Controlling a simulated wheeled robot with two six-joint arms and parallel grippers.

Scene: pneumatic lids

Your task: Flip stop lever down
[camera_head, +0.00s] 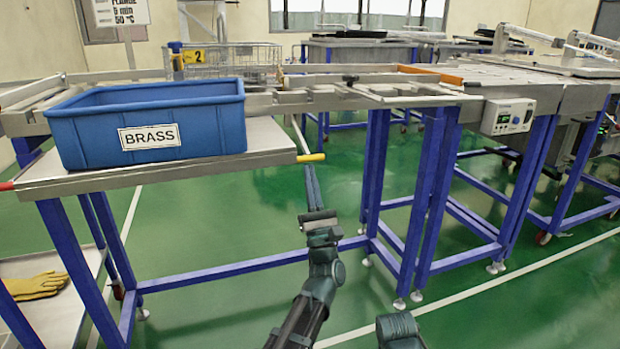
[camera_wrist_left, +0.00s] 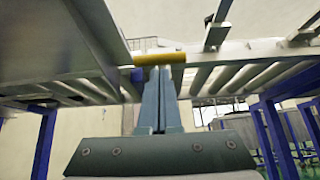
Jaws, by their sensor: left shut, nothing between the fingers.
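A yellow grip (camera_head: 311,158) sticks out at the right end of the metal shelf under the blue bin. In the left wrist view the yellow grip (camera_wrist_left: 160,59) lies level across the picture. My left gripper (camera_head: 307,168) is shut and empty, its long fingers pointing away just under the grip. In the wrist view the fingertips (camera_wrist_left: 158,70) overlap the grip's lower edge; I cannot tell whether they touch it. A black-ended metal bar (camera_head: 350,79) lies on the roller conveyor behind. Which of these is the stop lever is not marked.
A blue bin (camera_head: 225,116) labelled BRASS stands on the metal shelf (camera_head: 190,169). Blue legs (camera_head: 374,170) hold up the conveyor to the right. A control box (camera_head: 508,116) hangs farther right. Yellow gloves (camera_head: 38,286) lie low on the left. Green floor is open in front.

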